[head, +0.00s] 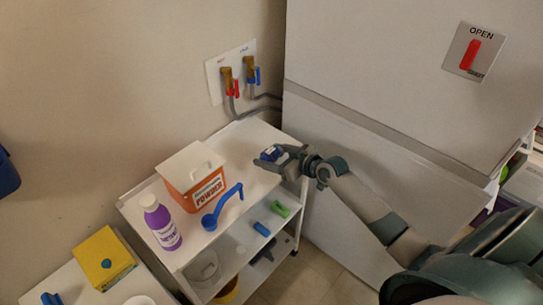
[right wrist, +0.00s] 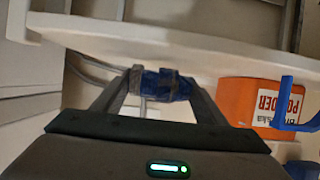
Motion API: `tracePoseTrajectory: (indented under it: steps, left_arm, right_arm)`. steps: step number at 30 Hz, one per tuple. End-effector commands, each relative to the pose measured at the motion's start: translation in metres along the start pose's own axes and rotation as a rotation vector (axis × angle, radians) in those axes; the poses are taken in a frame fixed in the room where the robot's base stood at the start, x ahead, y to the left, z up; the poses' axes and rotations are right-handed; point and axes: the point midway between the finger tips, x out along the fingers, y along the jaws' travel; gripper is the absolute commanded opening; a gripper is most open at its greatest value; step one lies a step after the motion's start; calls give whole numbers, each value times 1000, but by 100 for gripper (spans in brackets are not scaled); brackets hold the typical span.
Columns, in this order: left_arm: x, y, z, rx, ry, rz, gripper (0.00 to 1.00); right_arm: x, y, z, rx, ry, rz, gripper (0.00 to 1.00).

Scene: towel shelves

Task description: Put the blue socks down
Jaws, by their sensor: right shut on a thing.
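The blue socks (head: 270,153) are a small dark blue bundle at the tip of my right gripper (head: 281,158) in the head view. In the right wrist view the blue socks (right wrist: 158,85) sit between the two fingers of my right gripper (right wrist: 157,86), which is shut on them. In the head view the gripper is over the right end of the white cart's top shelf (head: 240,150). I cannot tell whether the socks touch the shelf. My left gripper is not in view.
An orange and white powder box (head: 192,178), a blue scoop (head: 222,207) and a purple bottle (head: 160,222) stand left on the top shelf. Blue and green items lie on the shelf below. A yellow box (head: 103,258) is at lower left. White appliance (head: 390,60) stands behind, right.

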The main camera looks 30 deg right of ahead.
Motion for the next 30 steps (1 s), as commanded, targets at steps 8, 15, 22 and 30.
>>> tracePoseTrajectory:
  steps: [8,15,22,30]
  left_arm:
    - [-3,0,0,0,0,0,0]
    - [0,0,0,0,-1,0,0]
    - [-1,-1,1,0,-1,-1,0]
    - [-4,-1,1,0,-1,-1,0]
  right_arm:
    - [4,1,10,0,2,1,40]
    - [5,1,13,-1,2,1,40]
    - [5,1,12,0,1,1,85]
    - [4,1,9,0,1,1,85]
